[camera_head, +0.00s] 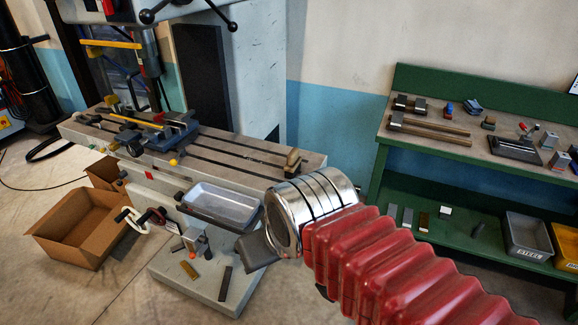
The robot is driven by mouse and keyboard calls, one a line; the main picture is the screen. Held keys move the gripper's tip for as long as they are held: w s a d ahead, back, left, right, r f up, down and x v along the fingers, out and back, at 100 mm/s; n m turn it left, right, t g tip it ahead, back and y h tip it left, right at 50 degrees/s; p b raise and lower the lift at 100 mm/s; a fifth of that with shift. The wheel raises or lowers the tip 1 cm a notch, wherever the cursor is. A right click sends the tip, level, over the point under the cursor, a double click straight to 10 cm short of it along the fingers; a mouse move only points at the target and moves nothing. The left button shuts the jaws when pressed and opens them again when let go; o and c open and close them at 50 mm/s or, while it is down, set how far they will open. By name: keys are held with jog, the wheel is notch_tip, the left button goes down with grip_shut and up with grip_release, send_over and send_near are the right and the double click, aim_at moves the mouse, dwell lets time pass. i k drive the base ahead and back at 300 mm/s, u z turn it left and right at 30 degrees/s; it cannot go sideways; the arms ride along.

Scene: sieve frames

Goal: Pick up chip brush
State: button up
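A small tan and brown object (292,161), which looks like the chip brush, lies at the right end of the slotted machine table (235,155). It is too small to make out bristles. My gripper (257,250) shows as a dark block at the end of my red arm and shiny metal wrist, low and left of the brush in the picture and apart from it. Its fingers are mostly hidden, so I cannot tell whether it is open or shut.
A grey metal tray (222,204) sits in front of the machine table. A vise (172,132) is clamped on the table's left part. A cardboard box (82,229) stands on the floor at left. A green workbench (455,151) with tools stands at right.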

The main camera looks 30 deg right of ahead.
aim_at(291, 167)
jog(key=z, duration=0.05)
jog(key=i, duration=1)
jog(key=u, duration=0.05)
